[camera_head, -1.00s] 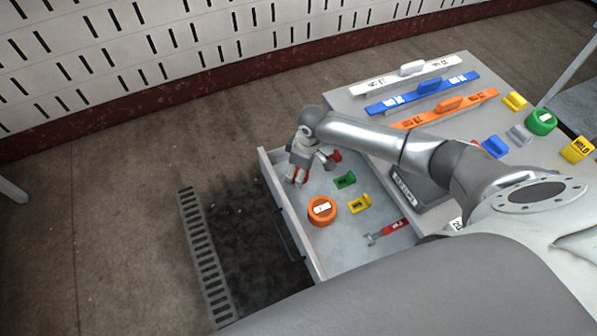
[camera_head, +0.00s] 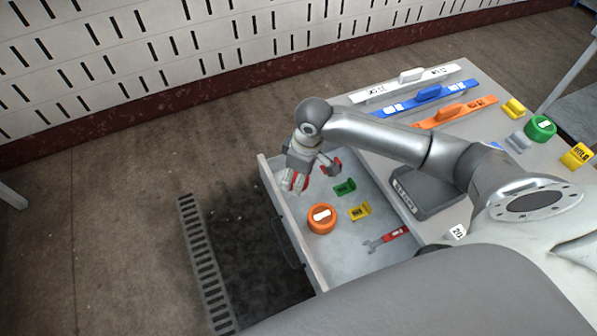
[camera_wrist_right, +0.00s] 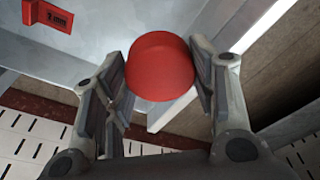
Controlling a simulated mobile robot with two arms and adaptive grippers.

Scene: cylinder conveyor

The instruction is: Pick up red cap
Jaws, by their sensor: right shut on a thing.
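The red cap (camera_wrist_right: 160,67) is a short round cylinder between the two dark fingers of my right gripper (camera_wrist_right: 162,85) in the right wrist view. The gripper is shut on it, with the pads at its sides. In the head view the right gripper (camera_head: 313,176) is over the back left corner of the open drawer. Only a little of the red cap (camera_head: 300,183) shows there, partly hidden by a finger. Whether the cap touches the drawer floor is hard to tell. My left gripper is not in view.
The drawer holds an orange round part (camera_head: 322,219), a green block (camera_head: 345,187), a yellow block (camera_head: 360,211) and a red-handled wrench (camera_head: 386,238). A red labelled block (camera_wrist_right: 48,14) lies near the cap. The drawer's front wall (camera_head: 281,212) is close. Long handled bars lie on the tabletop.

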